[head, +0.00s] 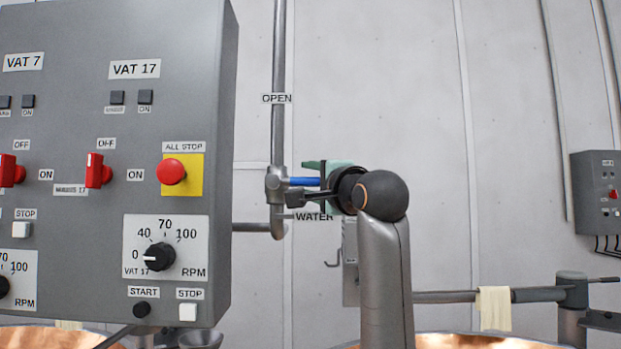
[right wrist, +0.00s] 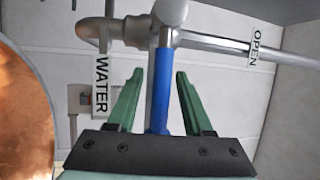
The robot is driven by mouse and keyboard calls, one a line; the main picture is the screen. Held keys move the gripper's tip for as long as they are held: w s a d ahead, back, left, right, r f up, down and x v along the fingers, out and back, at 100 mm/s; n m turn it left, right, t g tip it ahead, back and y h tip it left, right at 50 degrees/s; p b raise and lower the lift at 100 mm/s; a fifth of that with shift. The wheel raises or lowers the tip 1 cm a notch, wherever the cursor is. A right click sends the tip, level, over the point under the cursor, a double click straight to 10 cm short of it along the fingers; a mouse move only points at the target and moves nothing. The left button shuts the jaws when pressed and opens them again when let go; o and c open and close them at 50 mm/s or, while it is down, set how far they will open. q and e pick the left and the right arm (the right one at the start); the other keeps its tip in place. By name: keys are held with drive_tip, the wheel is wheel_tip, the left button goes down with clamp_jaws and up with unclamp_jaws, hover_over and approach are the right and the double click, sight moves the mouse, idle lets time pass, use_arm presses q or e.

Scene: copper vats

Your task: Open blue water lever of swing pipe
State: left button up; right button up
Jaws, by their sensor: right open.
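The blue water lever (head: 304,181) sticks out to the right from the valve (head: 275,184) on the grey swing pipe (head: 279,90). My right gripper (head: 312,180) is at the lever, its arm rising from below. In the right wrist view the blue lever (right wrist: 160,90) runs between the two green fingers of the open gripper (right wrist: 154,85), with a gap on both sides. An OPEN label (head: 277,98) is above the valve and a WATER label (head: 314,217) is below it. My left gripper is not in view.
A grey control box (head: 110,70) with red switches, an ALL STOP button (head: 171,171) and dials fills the left side. Copper vat rims (head: 470,342) show at the bottom. A railing (head: 445,297) with a pale cloth (head: 494,310) is at the right.

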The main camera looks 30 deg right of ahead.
clamp_jaws()
idle(1.4)
